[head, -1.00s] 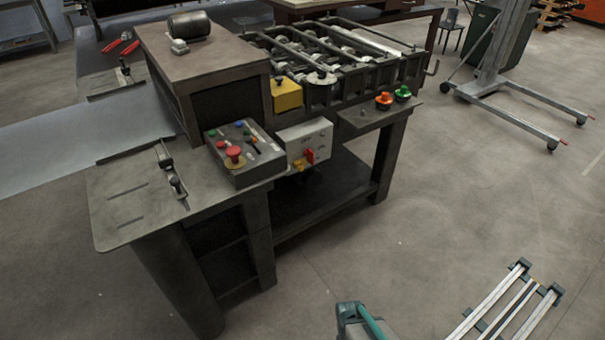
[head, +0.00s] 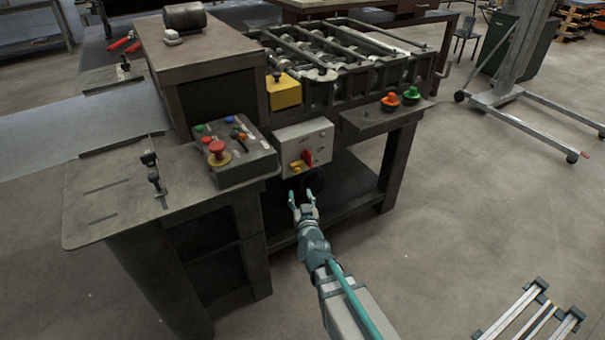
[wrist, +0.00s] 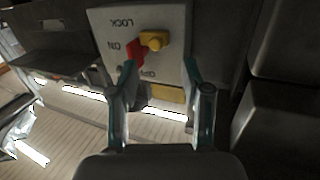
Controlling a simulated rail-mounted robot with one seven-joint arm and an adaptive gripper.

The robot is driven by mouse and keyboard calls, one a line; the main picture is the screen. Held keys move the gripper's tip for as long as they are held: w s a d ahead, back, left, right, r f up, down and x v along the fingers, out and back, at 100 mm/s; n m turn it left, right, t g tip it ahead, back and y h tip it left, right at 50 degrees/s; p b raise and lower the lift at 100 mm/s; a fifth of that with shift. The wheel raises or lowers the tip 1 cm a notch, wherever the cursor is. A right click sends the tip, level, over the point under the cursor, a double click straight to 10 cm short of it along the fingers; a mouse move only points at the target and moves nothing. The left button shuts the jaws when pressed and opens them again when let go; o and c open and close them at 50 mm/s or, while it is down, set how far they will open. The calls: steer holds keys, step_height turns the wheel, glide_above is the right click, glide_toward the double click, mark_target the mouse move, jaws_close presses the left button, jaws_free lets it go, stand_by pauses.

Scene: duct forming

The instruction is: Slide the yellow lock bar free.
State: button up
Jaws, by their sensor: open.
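The yellow lock bar (head: 296,167) is a small block low on the front of a light grey switch box (head: 318,134). It sits beside the red switch handle (head: 308,158). In the wrist view, which is upside down, the lock bar (wrist: 153,42) touches or nearly touches the red handle (wrist: 134,52), near the printed words LOCK and ON. My gripper (head: 302,194) is open and empty, just below and in front of the box. In the wrist view its fingers (wrist: 160,66) frame the lower part of the box; the lock bar lies beyond the fingertips.
A control panel with a red mushroom button (head: 218,150) stands left of the box. A yellow block (head: 284,91) is above it. A ledge with orange and green buttons (head: 390,102) juts out to the right. The floor in front is open.

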mark_target(298, 172)
steer(key=shift+t, duration=0.3)
steer(key=x, duration=0.7)
steer(key=r+p+x, duration=0.1)
steer(key=x, duration=0.2)
steer(key=shift+w+d, duration=0.25)
steer(key=shift+w, duration=0.2)
steer(key=shift+r, duration=0.1)
jaws_close()
